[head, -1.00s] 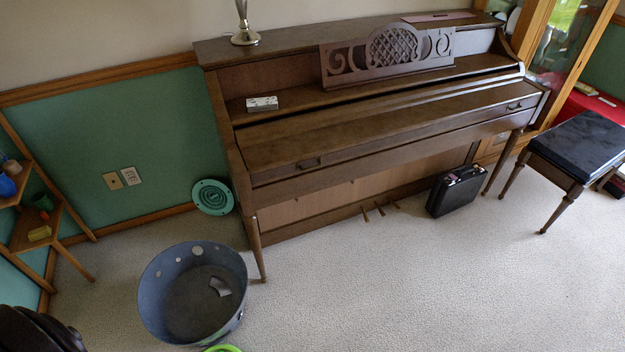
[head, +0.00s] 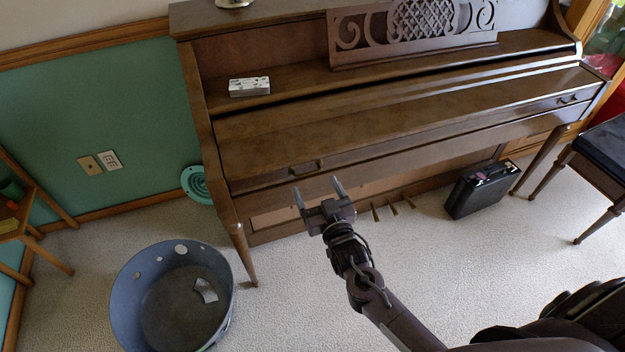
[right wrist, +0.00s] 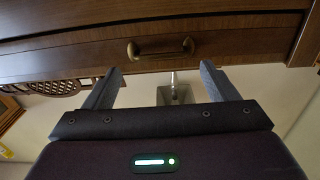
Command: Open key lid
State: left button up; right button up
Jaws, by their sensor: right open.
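The brown upright piano has its key lid (head: 400,108) shut, lying flat over the keys. A small brass handle (head: 306,167) is on the left of the lid's front face, and a second handle (head: 568,99) is on the right. My right gripper (head: 319,187) is open and empty, just in front of and a little below the left handle in the head view. In the right wrist view the handle (right wrist: 160,48) lies ahead, between the two spread fingers (right wrist: 158,80), apart from them. My left gripper is not in view.
A grey metal tub (head: 172,295) stands on the carpet at lower left. A black case (head: 480,190) stands under the piano's right side, near the black bench (head: 602,150). A small white box (head: 249,87) lies on the piano's shelf. Carpet in front is clear.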

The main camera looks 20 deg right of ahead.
aim_at(310, 173)
jog(key=w, duration=0.3)
jog(key=shift+w, duration=0.35)
jog(key=c, duration=1.2)
jog(key=shift+o, duration=0.2)
jog(key=shift+w+r, duration=0.1)
